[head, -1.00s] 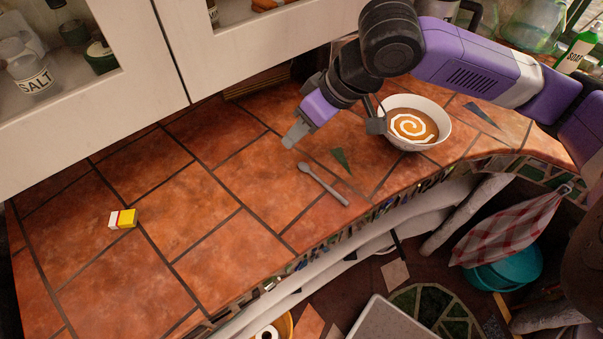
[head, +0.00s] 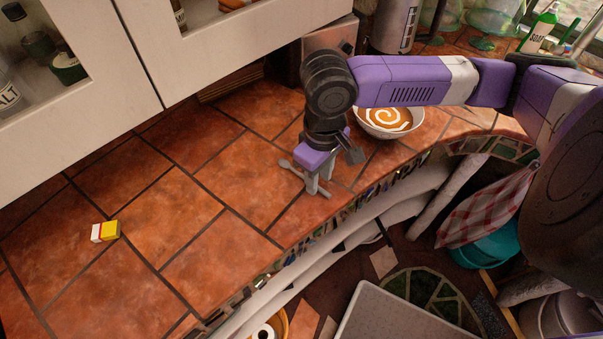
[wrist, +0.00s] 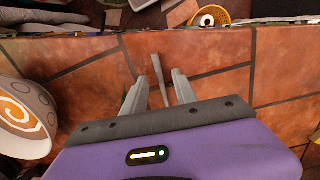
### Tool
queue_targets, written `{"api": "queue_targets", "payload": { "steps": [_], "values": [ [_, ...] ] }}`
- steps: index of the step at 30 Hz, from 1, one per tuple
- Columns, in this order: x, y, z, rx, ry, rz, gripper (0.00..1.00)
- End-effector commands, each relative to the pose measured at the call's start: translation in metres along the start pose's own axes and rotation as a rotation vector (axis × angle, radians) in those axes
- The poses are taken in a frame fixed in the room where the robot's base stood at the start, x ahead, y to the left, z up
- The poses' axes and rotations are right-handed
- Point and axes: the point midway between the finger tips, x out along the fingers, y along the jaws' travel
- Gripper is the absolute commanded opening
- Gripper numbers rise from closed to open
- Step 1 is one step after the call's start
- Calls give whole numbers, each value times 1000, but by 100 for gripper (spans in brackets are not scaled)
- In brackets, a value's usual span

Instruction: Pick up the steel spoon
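The steel spoon (head: 291,169) lies on the terracotta tile counter (head: 200,235), near its front edge. My gripper (head: 318,190) is over the spoon, pointing down, with its fingers hiding part of the spoon in the head view. In the wrist view the spoon (wrist: 158,78) shows between the two spread fingers of my gripper (wrist: 155,88), touching neither that I can see. The fingers are open and hold nothing. I cannot tell exactly how far the fingertips are above the tiles.
A bowl of orange soup with a white swirl (head: 388,121) stands close to the right of my gripper. A small yellow and white box (head: 106,231) lies at the left. White cabinets (head: 140,60) hang over the back.

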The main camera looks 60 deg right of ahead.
Motion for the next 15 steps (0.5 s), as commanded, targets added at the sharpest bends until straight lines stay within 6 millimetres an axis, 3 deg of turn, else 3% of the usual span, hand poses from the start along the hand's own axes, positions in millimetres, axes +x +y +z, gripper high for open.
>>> {"api": "queue_targets", "payload": {
  "steps": [4, 11, 12, 15],
  "values": [
    [14, 0, 0, 2, 0, 0, 34],
    [16, 0, 0, 0, 0, 0, 34],
    [16, 0, 0, 0, 0, 0, 32],
    [16, 0, 0, 0, 0, 0, 12]
  ]
}}
